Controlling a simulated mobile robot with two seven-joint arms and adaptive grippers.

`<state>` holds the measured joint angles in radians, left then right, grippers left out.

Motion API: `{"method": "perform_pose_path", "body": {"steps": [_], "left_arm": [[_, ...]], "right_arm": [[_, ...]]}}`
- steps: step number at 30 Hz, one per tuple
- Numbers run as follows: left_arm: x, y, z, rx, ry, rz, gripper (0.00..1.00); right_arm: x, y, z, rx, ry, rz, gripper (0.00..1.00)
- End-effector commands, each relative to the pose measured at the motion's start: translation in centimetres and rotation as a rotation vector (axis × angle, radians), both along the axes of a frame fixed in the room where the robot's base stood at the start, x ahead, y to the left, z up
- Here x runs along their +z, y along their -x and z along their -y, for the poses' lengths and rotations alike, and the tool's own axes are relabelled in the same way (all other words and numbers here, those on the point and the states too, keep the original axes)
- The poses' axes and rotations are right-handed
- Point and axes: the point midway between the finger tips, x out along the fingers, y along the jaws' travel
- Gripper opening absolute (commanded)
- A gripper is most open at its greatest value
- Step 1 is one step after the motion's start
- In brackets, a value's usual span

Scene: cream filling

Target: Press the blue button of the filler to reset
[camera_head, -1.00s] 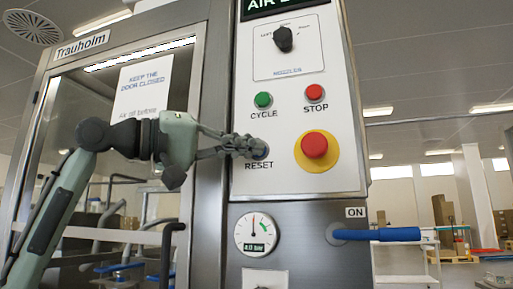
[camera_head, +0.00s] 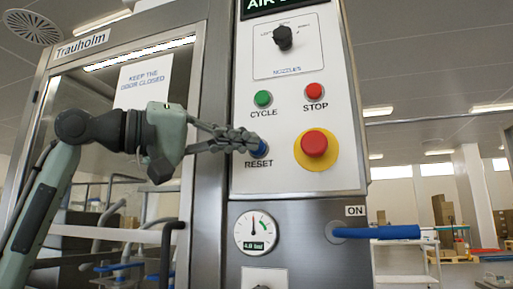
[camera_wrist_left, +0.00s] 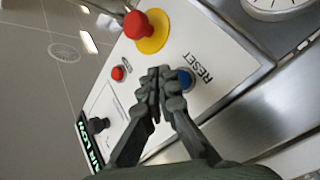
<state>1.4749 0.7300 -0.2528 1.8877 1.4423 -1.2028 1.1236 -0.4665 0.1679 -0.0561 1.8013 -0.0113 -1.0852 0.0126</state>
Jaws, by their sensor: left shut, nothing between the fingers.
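The blue reset button (camera_head: 261,149) sits on the filler's white panel above the word RESET. My left gripper (camera_head: 252,143) is shut and empty, with its fingertips at the upper left of the button in the head view. In the left wrist view, the blue button (camera_wrist_left: 184,79) shows beside the closed fingertips (camera_wrist_left: 160,75), which partly cover it. I cannot tell whether the fingertips touch the button. The pressure gauge (camera_head: 256,231) below reads about 4.9 bar. My right gripper is not in view.
The red emergency knob (camera_head: 314,143) on its yellow disc is close to the right of the blue button. The green CYCLE button (camera_head: 263,99) and red STOP button (camera_head: 314,91) are above. A blue lever (camera_head: 385,233) sticks out at the lower right. The cabinet's glass door is at the left.

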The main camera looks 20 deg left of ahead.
Motion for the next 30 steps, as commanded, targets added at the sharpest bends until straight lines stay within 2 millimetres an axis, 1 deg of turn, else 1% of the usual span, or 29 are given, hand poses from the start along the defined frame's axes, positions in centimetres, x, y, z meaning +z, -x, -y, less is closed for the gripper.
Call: {"method": "perform_pose_path", "body": {"steps": [6, 12, 16, 30], "left_arm": [[0.0, 2.3, -0.1, 0.001, -0.001, 0.002, 0.00], [0.0, 3.8, -0.1, 0.000, 0.000, 0.000, 0.00], [0.0, 4.1, -0.1, 0.000, 0.000, 0.000, 0.00], [0.0, 4.1, -0.1, 0.000, 0.000, 0.000, 0.00]], "right_arm": [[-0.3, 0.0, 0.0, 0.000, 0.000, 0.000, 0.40], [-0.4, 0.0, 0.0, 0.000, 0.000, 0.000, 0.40], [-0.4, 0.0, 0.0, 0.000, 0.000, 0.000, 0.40], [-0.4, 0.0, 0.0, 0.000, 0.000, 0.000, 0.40]]}}
